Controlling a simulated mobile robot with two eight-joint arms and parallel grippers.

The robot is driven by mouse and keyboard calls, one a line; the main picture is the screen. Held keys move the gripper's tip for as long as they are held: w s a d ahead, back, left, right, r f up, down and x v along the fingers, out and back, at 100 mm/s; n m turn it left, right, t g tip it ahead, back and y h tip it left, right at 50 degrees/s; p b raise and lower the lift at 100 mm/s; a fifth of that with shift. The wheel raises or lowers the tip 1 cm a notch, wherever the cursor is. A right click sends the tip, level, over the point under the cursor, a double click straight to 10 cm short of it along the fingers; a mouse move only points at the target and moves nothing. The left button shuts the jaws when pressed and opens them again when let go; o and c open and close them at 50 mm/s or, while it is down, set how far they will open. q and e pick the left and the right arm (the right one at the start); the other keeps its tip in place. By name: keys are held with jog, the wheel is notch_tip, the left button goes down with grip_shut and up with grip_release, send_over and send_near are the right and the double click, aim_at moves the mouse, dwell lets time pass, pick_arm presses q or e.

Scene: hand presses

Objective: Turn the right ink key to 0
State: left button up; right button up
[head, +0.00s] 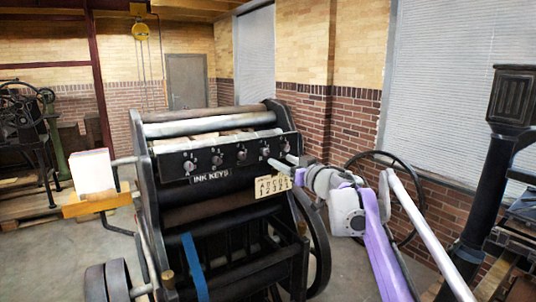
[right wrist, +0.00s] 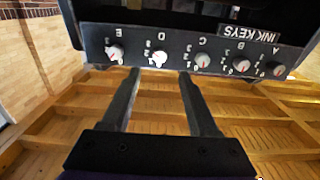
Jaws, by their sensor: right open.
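The black ink key panel (head: 228,155) runs across the front of the press, with several round knobs in a row. The right key (head: 284,146) is at the panel's right end in the head view. In the right wrist view, where the lettering is upside down, the key marked E (right wrist: 115,53) is at the far left; its exact setting is too small to tell. My right gripper (head: 293,168) is open and empty near the panel's right end. In the wrist view its fingertips (right wrist: 160,73) appear below key D (right wrist: 159,58), with E just outside the left finger.
A plate with letters and digits (head: 272,187) hangs just below my right gripper. A black handwheel (head: 412,170) stands behind my right arm. White paper (head: 92,171) sits on an orange shelf (head: 97,205) at left. Another dark machine (head: 512,95) stands at far right.

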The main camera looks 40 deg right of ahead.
aim_at(266, 153)
jog(key=w, duration=0.3)
jog(key=w+p, duration=0.1)
jog(key=w, duration=0.2)
jog(key=w+d, duration=0.1)
jog(key=w, duration=0.2)
jog(key=shift+p, duration=0.3)
pick_arm(q)
jog(key=shift+w+r, duration=0.3)
jog(key=shift+r, duration=0.35)
jog(key=shift+w+r, duration=0.25)
jog(key=shift+r, duration=0.35)
pick_arm(e)
jog(key=shift+s, duration=0.1)
grip_shut()
